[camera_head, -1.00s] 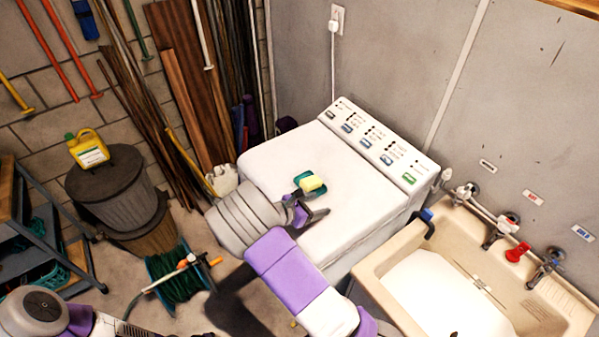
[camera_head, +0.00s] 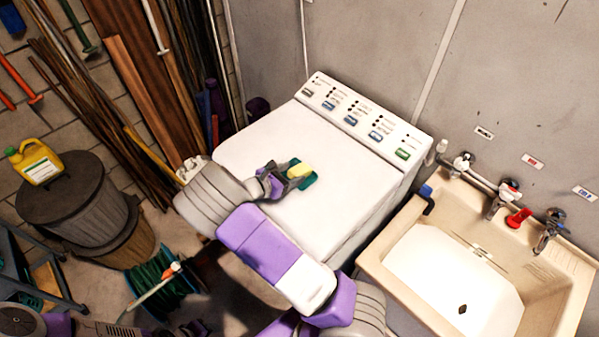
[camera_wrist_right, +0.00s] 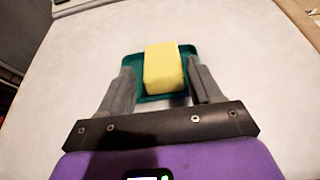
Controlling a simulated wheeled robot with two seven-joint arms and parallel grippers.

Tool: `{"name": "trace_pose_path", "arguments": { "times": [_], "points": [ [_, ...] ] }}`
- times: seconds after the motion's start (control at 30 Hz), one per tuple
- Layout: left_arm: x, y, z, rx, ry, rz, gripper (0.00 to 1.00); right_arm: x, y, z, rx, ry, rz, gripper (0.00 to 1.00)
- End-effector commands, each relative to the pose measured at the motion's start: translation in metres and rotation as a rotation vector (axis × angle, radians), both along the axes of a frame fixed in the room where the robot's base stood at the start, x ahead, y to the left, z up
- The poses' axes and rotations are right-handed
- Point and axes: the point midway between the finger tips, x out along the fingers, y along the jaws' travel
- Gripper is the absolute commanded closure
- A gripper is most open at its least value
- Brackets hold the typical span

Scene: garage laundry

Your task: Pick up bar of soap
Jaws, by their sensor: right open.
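The bar of soap (camera_head: 300,170) is a yellow block in a green dish (camera_head: 312,181) on top of the white machine. My right gripper (camera_head: 288,179) is at the dish, low over the machine top. In the right wrist view the soap (camera_wrist_right: 164,68) lies between the two grey fingers of my right gripper (camera_wrist_right: 160,80). The fingers are open, with a gap on each side of the soap. They reach over the near part of the dish (camera_wrist_right: 133,66). Part of my left arm shows at the bottom left edge; its fingers cannot be made out.
The white machine's (camera_head: 290,135) top is otherwise clear, with a control panel (camera_head: 365,115) along its back. A beige sink (camera_head: 400,235) with taps stands to the right. Bins (camera_head: 65,190), a yellow jug (camera_head: 38,162) and a green hose reel (camera_head: 160,280) are on the left.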

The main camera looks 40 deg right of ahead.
Motion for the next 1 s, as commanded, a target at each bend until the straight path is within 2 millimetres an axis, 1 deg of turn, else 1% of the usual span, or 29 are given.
{"name": "trace_pose_path", "arguments": {
  "times": [0.2,0.3,0.4,0.63,0.9,0.93,0.97,1.0],
  "points": [
    [0.0,0.0,-0.001,0.0,-0.001,0.0,0.57,-0.002,-0.031,-0.012,-0.001,0.002,-0.003,0.36],
    [0.0,0.0,-0.001,0.0,0.0,0.0,0.57,0.0,-0.042,-0.017,0.0,0.002,-0.002,0.36],
    [0.0,0.0,-0.002,0.0,0.0,0.0,0.57,0.001,-0.048,-0.019,-0.001,0.001,-0.001,0.36],
    [0.0,0.0,-0.002,0.0,0.0,0.0,0.57,0.001,-0.048,-0.019,0.0,0.0,0.0,0.36],
    [0.0,0.0,-0.002,0.0,0.0,0.0,0.57,0.001,-0.048,-0.019,0.001,0.0,0.0,0.78],
    [0.0,0.0,-0.002,0.0,0.0,0.0,0.57,0.001,-0.048,-0.019,0.0,0.0,0.0,0.78],
    [0.0,0.0,-0.002,0.0,0.0,0.0,0.57,0.001,-0.048,-0.019,0.0,0.0,0.0,0.83],
    [0.0,0.0,-0.002,0.0,0.0,0.0,0.57,0.001,-0.048,-0.019,0.0,0.0,0.0,0.83]
  ]
}}
